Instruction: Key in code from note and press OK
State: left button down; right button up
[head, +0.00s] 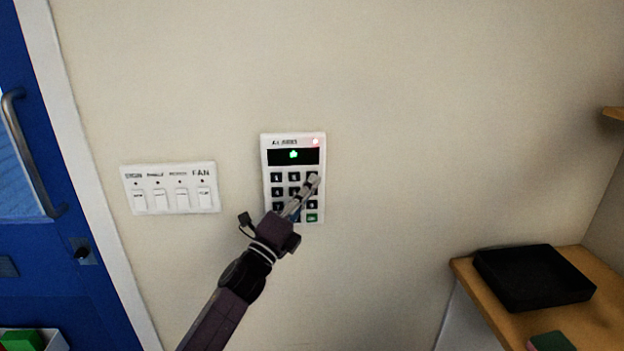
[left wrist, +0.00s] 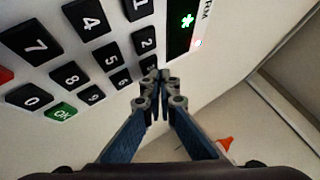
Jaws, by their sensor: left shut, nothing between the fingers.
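The white alarm keypad (head: 265,160) is on the wall, with dark number keys, a green OK key (head: 311,217) and a lit red lamp. Its dark display (head: 308,157) shows one green mark, which reads as an asterisk in the left wrist view (left wrist: 187,20). My left gripper (head: 314,181) is shut and empty, with its fingertips over the right column near the top row. In the left wrist view the fingertips (left wrist: 162,76) are by the 3 key, partly hiding it; I cannot tell if they touch. The OK key (left wrist: 61,112) is clear there. I see no note.
A white panel of labelled switches (head: 170,206), one marked FAN, is left of the keypad. A blue door (head: 50,265) with a handle is farther left. A black tray (head: 530,278) sits on a wooden surface at lower right.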

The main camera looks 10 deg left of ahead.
pick_arm(q)
jog(key=shift+w+a, duration=0.1)
jog(key=shift+w, duration=0.25)
dwell(0.7)
jog(key=shift+s, duration=0.1)
dwell(0.4)
jog(key=shift+s+d, duration=0.2)
jog(key=shift+s, duration=0.45)
jog(key=s, duration=0.2)
jog(key=s+d+p, duration=0.1)
jog(key=s, duration=0.1)
jog(key=shift+s+d+p, duration=0.2)
jog(key=shift+s+p, duration=0.1)
jog(key=shift+s, duration=0.1)
dwell(1.6)
